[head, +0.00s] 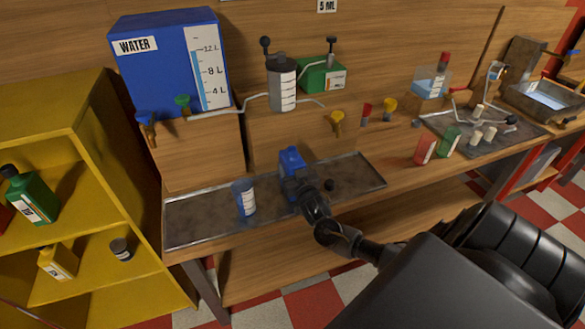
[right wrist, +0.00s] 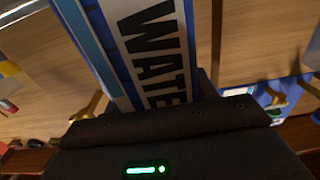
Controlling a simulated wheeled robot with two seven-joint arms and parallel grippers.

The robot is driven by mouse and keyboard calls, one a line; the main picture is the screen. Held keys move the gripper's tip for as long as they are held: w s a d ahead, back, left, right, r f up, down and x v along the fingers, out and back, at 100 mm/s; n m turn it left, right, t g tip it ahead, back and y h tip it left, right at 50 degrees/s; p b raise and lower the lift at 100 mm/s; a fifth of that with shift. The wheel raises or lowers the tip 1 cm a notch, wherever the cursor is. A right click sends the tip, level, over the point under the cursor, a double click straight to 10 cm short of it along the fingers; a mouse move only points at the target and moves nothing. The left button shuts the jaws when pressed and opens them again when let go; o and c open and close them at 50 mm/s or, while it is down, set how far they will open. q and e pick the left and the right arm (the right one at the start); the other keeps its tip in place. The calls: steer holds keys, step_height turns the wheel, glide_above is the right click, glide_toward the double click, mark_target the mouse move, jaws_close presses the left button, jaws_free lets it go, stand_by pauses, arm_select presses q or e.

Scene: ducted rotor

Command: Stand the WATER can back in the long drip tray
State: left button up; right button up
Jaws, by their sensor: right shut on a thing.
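My right gripper (head: 296,187) is shut on the blue WATER can (head: 291,160), over the long drip tray (head: 350,172). In the right wrist view the can (right wrist: 150,50) fills the jaws, its white label with large dark letters close to the camera. In the head view the gripper hides the can's lower part, so I cannot tell whether its base touches the tray. The can looks roughly upright. My left gripper is not in view.
A large blue WATER tank (head: 170,75) and a grey cylinder (head: 283,85) stand behind. Red (head: 426,149) and green packs stand to the right.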

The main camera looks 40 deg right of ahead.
steer(key=shift+f+b, duration=0.45)
steer(key=shift+f, duration=0.05)
stand_by(0.3)
steer(key=o, duration=1.6)
steer(key=shift+o, duration=0.2)
steer(key=shift+f, duration=0.15)
steer(key=b+v, duration=0.2)
steer(key=v, duration=0.9)
